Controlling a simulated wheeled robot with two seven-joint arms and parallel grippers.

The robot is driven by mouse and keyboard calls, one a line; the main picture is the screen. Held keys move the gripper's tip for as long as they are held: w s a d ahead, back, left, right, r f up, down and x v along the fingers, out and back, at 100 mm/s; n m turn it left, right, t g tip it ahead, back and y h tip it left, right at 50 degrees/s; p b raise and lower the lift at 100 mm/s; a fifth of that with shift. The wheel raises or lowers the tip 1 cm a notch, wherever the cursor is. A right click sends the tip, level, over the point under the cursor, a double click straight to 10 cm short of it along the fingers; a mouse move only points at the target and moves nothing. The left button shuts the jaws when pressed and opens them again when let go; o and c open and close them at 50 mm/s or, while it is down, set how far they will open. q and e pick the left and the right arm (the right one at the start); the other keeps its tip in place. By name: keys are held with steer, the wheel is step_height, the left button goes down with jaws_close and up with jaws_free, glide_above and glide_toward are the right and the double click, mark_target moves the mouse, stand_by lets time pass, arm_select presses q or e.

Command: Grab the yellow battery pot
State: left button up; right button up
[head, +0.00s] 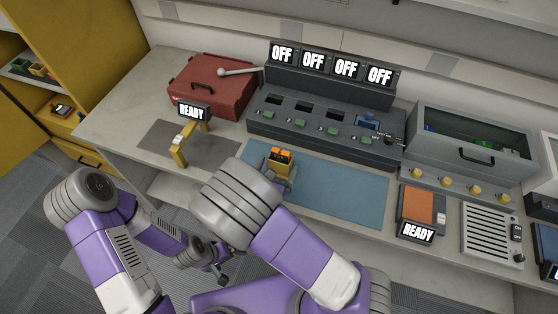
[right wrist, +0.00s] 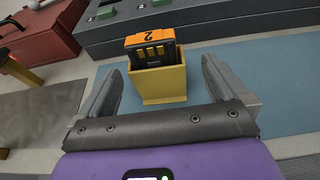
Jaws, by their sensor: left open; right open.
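The yellow battery pot (right wrist: 161,84) stands upright on the blue mat in the right wrist view. A black battery with an orange top marked 2 (right wrist: 150,48) sits in it. In the head view the pot (head: 291,172) is partly hidden by my right arm, and its orange tops show. My right gripper (right wrist: 162,80) is open, with one finger on each side of the pot and a gap to both. In the head view the right fingers are mostly hidden behind the arm. My left gripper (head: 212,264) is open and empty, low in front of the bench.
The blue mat (head: 350,195) has free room to the right. A dark charger with OFF screens (head: 330,140) stands behind it. A red toolbox (head: 215,88) and a yellow stand with a READY screen (head: 179,152) are left. A grey bin (head: 470,150) and orange pad (head: 420,206) are right.

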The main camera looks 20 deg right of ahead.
mark_target(278, 163)
steer(key=shift+a+b+x, duration=0.1)
steer(key=shift+b+x, duration=0.15)
steer(key=shift+x, duration=1.05)
steer(key=shift+a+b+x, duration=0.15)
steer(key=shift+b+x, duration=0.05)
steer(key=shift+x, duration=1.1)
steer(key=shift+w+f, duration=0.1)
steer(key=shift+f, duration=0.05)
steer(key=shift+c, duration=0.5)
steer(key=c, duration=0.8)
